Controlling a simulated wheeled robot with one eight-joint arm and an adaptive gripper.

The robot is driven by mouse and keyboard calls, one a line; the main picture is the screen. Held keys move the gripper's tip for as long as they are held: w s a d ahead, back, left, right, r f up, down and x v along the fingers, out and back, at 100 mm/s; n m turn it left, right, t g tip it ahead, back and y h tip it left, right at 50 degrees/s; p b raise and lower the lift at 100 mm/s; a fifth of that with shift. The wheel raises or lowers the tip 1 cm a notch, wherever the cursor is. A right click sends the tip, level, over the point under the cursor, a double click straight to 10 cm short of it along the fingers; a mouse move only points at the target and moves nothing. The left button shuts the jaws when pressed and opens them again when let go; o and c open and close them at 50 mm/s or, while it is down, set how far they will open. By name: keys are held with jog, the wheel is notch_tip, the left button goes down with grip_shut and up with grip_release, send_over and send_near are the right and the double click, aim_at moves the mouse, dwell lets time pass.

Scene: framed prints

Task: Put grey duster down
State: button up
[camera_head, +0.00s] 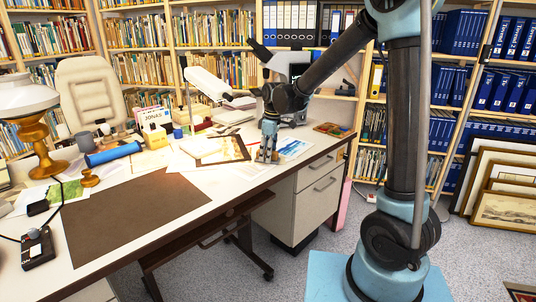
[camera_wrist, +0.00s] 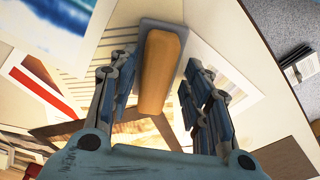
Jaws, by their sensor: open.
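The grey duster (camera_wrist: 160,70) lies between my fingers in the wrist view. It has a grey base and a tan, wood-like block on top. My gripper (camera_wrist: 160,92) is open, with one finger on each side of the duster and a visible gap on both sides. In the head view my gripper (camera_head: 267,154) points down at the far right part of the desk (camera_head: 225,178), among the flat prints. There the fingers largely hide the duster. It appears to rest on the papers, but its underside is hidden.
Flat prints (camera_head: 222,149) lie around my gripper. A white lamp arm (camera_head: 208,84) and a microscope (camera_head: 292,75) stand behind it. Framed pictures (camera_head: 503,188) lean at the right.

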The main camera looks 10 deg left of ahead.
jog(key=shift+r, duration=0.1)
notch_tip(320, 180, up, 12)
jog(key=d, duration=0.1)
jog(key=s+d+m, duration=0.3)
jog(key=d+m, duration=0.1)
jog(key=d, duration=1.1)
jog(key=s+d+f+m+t, duration=0.15)
jog(key=s+d+m, duration=0.35)
jog(key=d, duration=0.6)
jog(key=s+d+f+m+h, duration=0.1)
jog(key=s+d+f+m, duration=0.7)
jog(key=s+d+f, duration=0.4)
jog(key=s+d, duration=0.1)
jog(key=s, duration=0.2)
jog(key=shift+f+t, duration=0.15)
jog(key=shift+t, duration=0.2)
jog(key=shift+d, duration=0.1)
